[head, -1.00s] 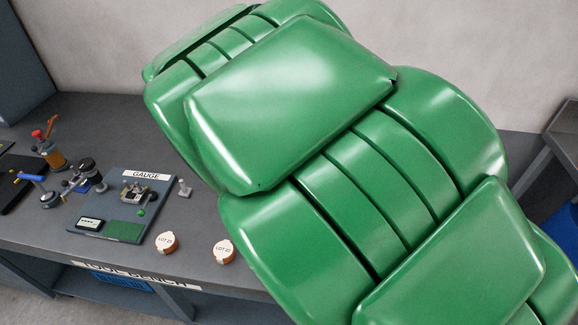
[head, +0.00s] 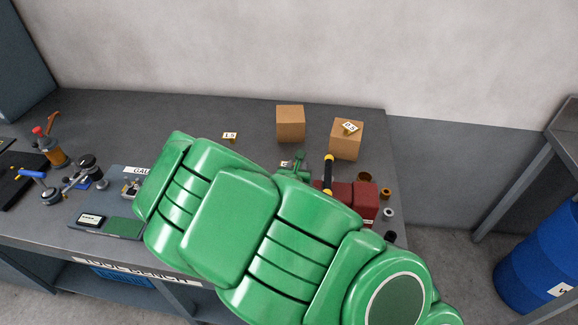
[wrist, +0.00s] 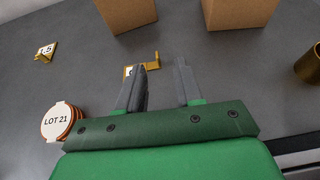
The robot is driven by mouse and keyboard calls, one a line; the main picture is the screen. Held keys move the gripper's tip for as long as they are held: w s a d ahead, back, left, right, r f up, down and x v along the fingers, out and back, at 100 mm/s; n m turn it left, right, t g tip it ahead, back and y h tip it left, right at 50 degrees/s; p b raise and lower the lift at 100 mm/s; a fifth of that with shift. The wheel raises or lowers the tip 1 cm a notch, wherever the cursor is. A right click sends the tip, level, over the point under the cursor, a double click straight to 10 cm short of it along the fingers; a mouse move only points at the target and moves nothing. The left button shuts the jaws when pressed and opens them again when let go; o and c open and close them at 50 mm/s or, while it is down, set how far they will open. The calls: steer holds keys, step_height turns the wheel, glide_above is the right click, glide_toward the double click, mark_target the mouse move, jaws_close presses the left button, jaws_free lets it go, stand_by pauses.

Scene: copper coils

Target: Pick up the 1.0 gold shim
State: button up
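A gold shim (wrist: 154,60) with a white label lies on the bench in the wrist view, just beyond my left finger, which hides part of the label, so its number cannot be read. My gripper (wrist: 161,66) is open and empty, its two grey fingers apart. In the head view my gripper (head: 297,161) is small and partly hidden by my green arm. Another gold shim, labelled 1.5 (head: 230,136), lies to the left and also shows in the wrist view (wrist: 45,52). A gold shim labelled 0.5 (head: 349,128) sits on the right cardboard box.
Two cardboard boxes, left (head: 290,124) and right (head: 346,142), stand behind my gripper. A red toolbox (head: 358,200) with a black-and-yellow handle is to the right. A LOT 21 copper coil (wrist: 60,122) is left of my gripper. Bench around the 1.5 shim is clear.

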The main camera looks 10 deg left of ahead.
steer(key=shift+x, duration=1.15)
steer(key=shift+a+x, duration=0.15)
steer(key=shift+x, duration=1.25)
steer(key=shift+a+x, duration=0.1)
steer(key=shift+x, duration=1.25)
steer(key=shift+f, duration=0.1)
jaws_close()
